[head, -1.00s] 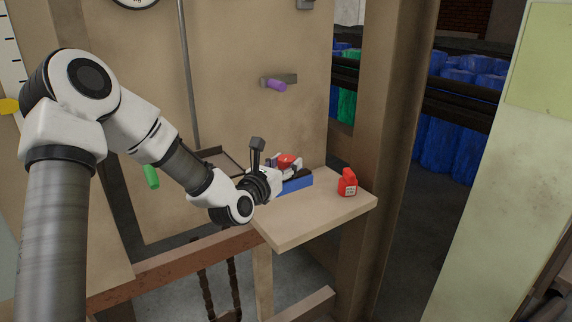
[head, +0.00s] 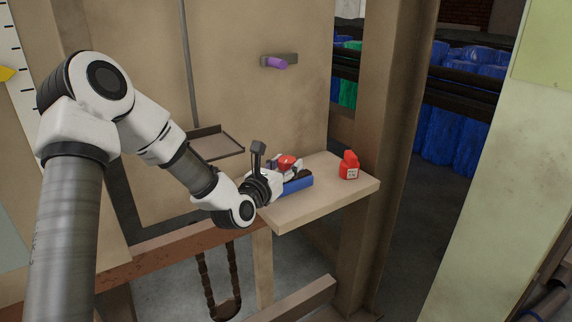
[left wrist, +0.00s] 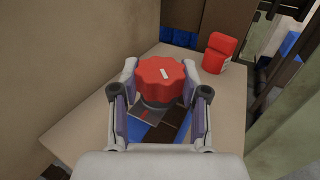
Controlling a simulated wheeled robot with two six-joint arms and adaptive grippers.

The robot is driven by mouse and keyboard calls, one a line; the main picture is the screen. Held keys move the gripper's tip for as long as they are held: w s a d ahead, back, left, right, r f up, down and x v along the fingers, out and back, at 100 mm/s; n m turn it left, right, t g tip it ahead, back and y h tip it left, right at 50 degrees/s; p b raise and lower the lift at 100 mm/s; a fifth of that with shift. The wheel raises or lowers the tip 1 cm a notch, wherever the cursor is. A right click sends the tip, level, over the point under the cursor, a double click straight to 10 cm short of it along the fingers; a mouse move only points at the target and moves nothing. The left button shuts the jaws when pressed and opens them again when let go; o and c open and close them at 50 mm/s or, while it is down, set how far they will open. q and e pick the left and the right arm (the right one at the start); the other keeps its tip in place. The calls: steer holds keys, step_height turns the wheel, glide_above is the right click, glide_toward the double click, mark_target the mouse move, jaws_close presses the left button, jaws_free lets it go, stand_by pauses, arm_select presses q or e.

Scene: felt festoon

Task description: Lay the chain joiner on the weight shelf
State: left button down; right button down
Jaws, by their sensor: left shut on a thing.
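My left gripper (head: 284,178) is shut on what looks like the chain joiner, with a red scalloped knob (head: 287,162) and a blue body (head: 298,185). In the left wrist view the knob (left wrist: 163,80) rises between the fingers of the gripper (left wrist: 160,118), with blue and dark parts beneath. They hide part of it. The joiner is over the left part of a pale wooden shelf (head: 330,203), which I take to be the weight shelf. I cannot tell whether it touches the board. My right gripper is not in view.
A red bottle (head: 348,168) stands at the shelf's right back, also in the left wrist view (left wrist: 218,52). A wooden post (head: 380,110) is behind it. A purple peg (head: 277,63) sticks out above; a small metal tray (head: 218,147) is left. The shelf's front right is bare.

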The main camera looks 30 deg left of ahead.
mark_target(282, 171)
arm_select(q)
steer(key=shift+f+b, duration=0.6)
steer(key=c, duration=0.5)
jaws_free()
steer(key=s, duration=0.7)
steer(key=shift+s+d, duration=0.2)
steer(key=shift+d, duration=0.05)
steer(key=shift+s+d+r, duration=0.1)
steer(key=shift+s+d, duration=0.15)
steer(key=shift+s, duration=0.05)
